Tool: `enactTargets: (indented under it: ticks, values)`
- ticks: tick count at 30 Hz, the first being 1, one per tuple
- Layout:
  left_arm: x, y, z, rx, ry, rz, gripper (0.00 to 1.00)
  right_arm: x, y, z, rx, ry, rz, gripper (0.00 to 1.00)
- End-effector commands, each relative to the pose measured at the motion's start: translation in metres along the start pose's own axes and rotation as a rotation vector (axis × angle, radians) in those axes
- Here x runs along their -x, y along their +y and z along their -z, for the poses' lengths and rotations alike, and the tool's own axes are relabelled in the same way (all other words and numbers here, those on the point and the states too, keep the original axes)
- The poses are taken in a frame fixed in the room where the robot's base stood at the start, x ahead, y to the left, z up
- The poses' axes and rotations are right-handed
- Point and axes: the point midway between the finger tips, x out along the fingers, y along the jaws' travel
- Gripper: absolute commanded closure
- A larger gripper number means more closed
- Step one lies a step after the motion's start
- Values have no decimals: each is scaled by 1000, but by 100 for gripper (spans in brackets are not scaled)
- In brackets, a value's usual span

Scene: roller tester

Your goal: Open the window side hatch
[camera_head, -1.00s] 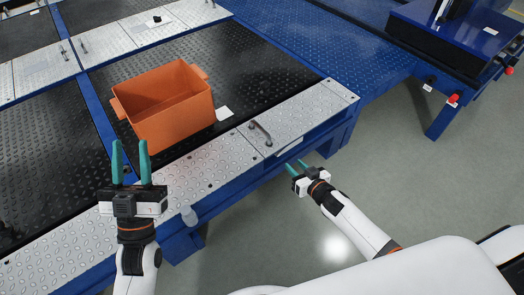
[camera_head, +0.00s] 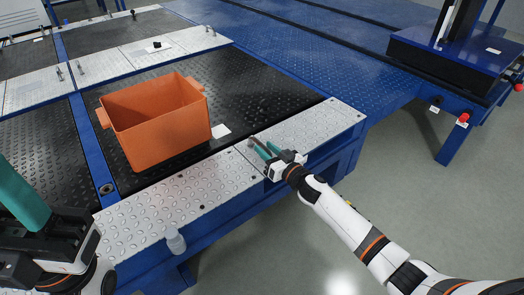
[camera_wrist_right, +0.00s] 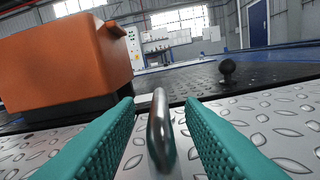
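A silver tread-plate hatch (camera_head: 310,128) lies flat and closed at the near right edge of the blue tester. Its metal handle (camera_head: 253,142) stands near the plate's left end. My right gripper (camera_head: 267,150) is open at this handle. In the right wrist view the handle (camera_wrist_right: 160,130) stands upright between the two teal fingers, with a gap visible on each side. My left gripper (camera_head: 25,200) is at the lower left of the head view, cut off by the frame. Only one of its fingers shows, and it holds nothing visible.
An orange crate (camera_head: 158,125) stands on the black tread plate left of the handle, with a white card (camera_head: 220,131) beside it. A small black knob (camera_wrist_right: 227,68) shows beyond the handle. A blue machine (camera_head: 450,55) stands at the right. Grey floor (camera_head: 420,190) is free in front.

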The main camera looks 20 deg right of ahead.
Motion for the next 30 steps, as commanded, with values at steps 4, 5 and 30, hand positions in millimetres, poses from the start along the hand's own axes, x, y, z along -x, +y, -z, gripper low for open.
enactTargets:
  ticks: [4, 5, 30]
  values:
    - [-2, -1, -1, -3, -25, 9, 64, -19, 0, 2, -1, 0, 0, 65]
    - [-3, -1, -1, -4, -27, 10, 64, -21, 0, 2, 0, 0, -1, 65]
    - [-7, -1, -1, -4, -33, 14, 64, -26, 1, 0, -2, 1, -1, 100]
